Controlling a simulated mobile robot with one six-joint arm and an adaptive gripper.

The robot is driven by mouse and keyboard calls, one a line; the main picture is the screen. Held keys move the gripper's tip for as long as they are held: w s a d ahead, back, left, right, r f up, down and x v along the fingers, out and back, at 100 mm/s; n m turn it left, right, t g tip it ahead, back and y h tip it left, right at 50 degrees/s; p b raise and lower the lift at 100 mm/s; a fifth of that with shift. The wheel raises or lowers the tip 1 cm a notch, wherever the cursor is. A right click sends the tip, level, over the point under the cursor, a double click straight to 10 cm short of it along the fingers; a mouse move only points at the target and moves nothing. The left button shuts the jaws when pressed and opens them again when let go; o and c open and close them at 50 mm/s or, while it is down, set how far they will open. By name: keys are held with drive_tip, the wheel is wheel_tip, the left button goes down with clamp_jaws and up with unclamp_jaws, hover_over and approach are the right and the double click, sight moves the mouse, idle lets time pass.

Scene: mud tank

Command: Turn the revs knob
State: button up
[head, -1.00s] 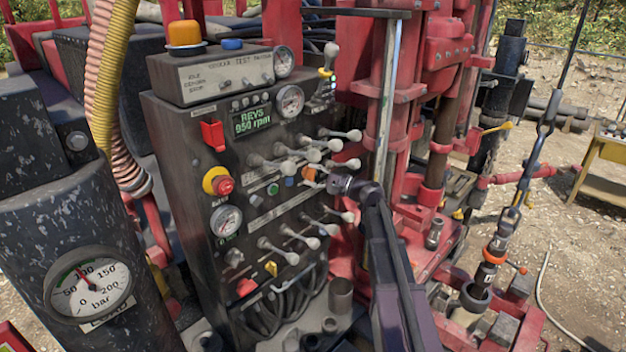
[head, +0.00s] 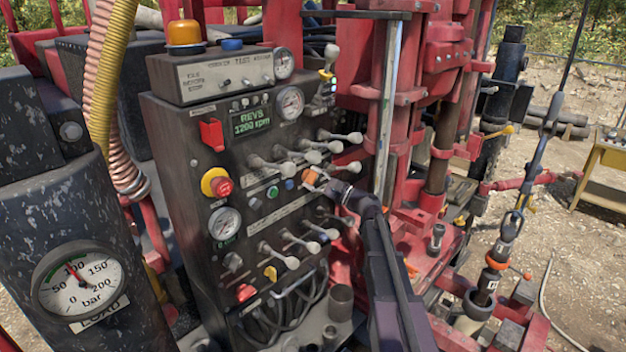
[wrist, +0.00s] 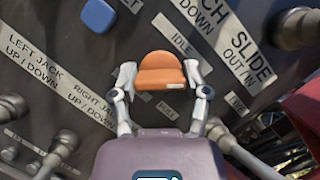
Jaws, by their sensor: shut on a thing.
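The revs knob is an orange knob (wrist: 161,66) on the dark control panel, in the middle of the wrist view. In the head view the knob (head: 310,176) shows as a small orange patch at the tip of my arm. My gripper (wrist: 161,76) is shut on it, with one fingertip on each side. The gripper also shows in the head view (head: 322,184), small and partly merged with the levers around it. An "IDLE" label lies just above the knob. The green revs display (head: 250,121) on the panel reads 1200 rpm.
Several grey-knobbed levers (head: 285,167) stick out above and below the knob, close to my gripper. A red emergency button (head: 221,186) sits at the panel's left. A blue button (wrist: 98,15) is at the wrist view's upper left. The red rig mast (head: 440,110) stands to the right.

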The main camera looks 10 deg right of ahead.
drive_tip(key=o, duration=1.2)
drive_tip(key=shift+c, duration=0.2)
drive_tip(key=shift+n, duration=0.4)
